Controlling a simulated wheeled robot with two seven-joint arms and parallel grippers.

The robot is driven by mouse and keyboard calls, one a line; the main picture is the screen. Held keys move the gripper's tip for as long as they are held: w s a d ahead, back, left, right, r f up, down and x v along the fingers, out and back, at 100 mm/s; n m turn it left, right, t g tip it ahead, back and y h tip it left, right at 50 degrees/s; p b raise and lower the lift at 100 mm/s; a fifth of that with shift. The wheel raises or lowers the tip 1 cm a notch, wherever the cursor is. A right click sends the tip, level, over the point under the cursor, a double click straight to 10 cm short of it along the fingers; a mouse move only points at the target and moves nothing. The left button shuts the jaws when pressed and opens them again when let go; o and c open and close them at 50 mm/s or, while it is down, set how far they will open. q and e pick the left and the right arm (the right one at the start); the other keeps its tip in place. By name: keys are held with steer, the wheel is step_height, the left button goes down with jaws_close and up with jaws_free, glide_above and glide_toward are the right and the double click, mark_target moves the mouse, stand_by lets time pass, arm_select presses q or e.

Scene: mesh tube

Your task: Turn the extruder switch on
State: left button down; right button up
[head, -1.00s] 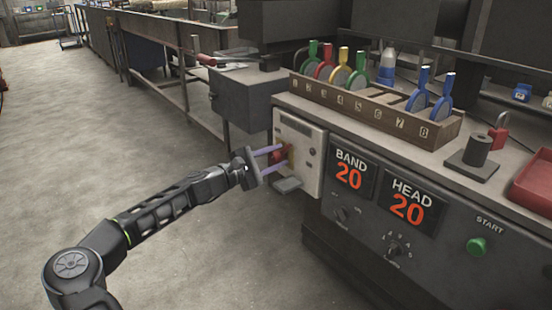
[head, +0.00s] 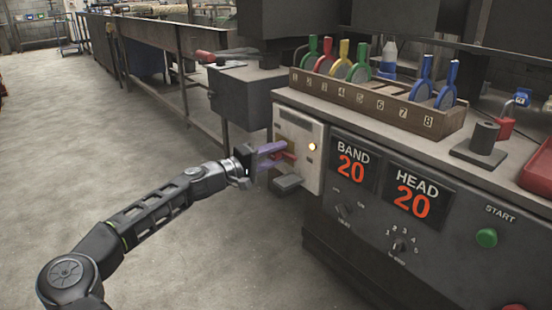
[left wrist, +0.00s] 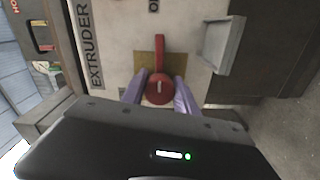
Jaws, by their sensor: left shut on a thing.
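The red extruder switch (head: 288,156) is on the front of a pale control box (head: 310,172) at the left end of the machine. In the left wrist view it is a round red knob with a long red lever (left wrist: 160,58), over a yellow plate. The lever points up in that picture, toward a partly cut-off label beginning with "O". My left gripper (head: 278,154) has its purple fingers on either side of the knob, shut on it. They also show in the left wrist view (left wrist: 158,93). A lamp (head: 312,146) on the box glows. My right gripper is out of view.
A grey ledge (head: 287,183) juts out below the switch. The BAND and HEAD displays (head: 410,200) and the green START button (head: 486,238) are to the right. A wooden rack (head: 375,105) of coloured tools stands on top. The floor at left is clear.

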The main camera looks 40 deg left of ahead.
mark_target(271, 155)
arm_select(q)
steer(key=shift+m, duration=0.4)
steer(key=c, duration=0.9)
jaws_free()
steer(key=shift+c, duration=0.2)
steer(key=p+v, duration=0.2)
steer(key=v, duration=0.5)
steer(key=shift+s+a, duration=0.1)
steer(key=shift+s, duration=0.3)
